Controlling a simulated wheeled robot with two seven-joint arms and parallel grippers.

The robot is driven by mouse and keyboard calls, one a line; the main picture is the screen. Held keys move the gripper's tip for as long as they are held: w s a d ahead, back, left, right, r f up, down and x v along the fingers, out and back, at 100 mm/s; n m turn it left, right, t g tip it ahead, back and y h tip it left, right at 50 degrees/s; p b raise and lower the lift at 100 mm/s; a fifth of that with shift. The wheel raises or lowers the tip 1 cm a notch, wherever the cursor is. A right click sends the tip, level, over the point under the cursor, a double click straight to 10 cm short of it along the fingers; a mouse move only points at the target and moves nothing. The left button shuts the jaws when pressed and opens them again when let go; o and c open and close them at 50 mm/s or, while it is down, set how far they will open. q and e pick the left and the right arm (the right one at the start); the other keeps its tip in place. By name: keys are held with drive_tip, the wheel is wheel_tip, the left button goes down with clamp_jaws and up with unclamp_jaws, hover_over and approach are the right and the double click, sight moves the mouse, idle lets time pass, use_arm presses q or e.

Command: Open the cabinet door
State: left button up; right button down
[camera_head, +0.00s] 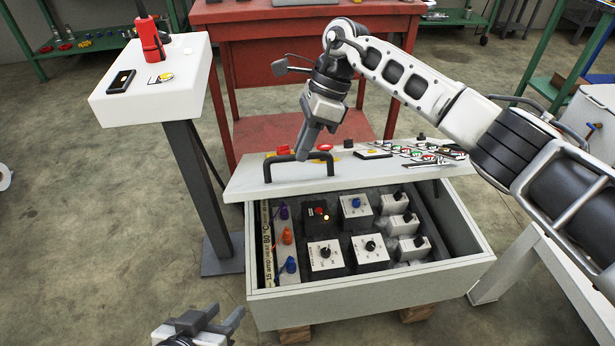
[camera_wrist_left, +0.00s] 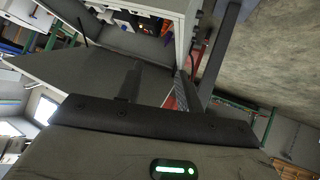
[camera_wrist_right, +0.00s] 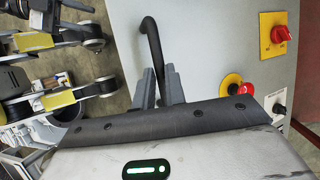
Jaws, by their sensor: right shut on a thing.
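The grey cabinet (camera_head: 375,281) stands low in the middle of the head view, with several switch boxes (camera_head: 366,252) showing inside. Its light grey door (camera_head: 245,181) is raised at the far side of the opening, with the interior exposed. The black bar handle (camera_head: 268,168) is near the door's left end; it also shows in the right wrist view (camera_wrist_right: 150,38). My right gripper (camera_head: 304,154) is shut on the handle, which runs between its fingers in the right wrist view. My left gripper (camera_head: 214,320) is open and empty, in front of the cabinet at the lower left.
A white pedestal (camera_head: 140,95) holding a red device (camera_head: 150,38) stands at the left. A red workbench (camera_head: 290,35) is behind the door. Red knobs, buttons and lights (camera_head: 425,153) are on the door.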

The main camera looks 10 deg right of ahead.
use_arm(q)
drive_tip(key=shift+w+d+f, duration=0.1)
drive_tip(key=shift+w+f, duration=0.1)
drive_tip(key=shift+f, duration=0.15)
idle(0.3)
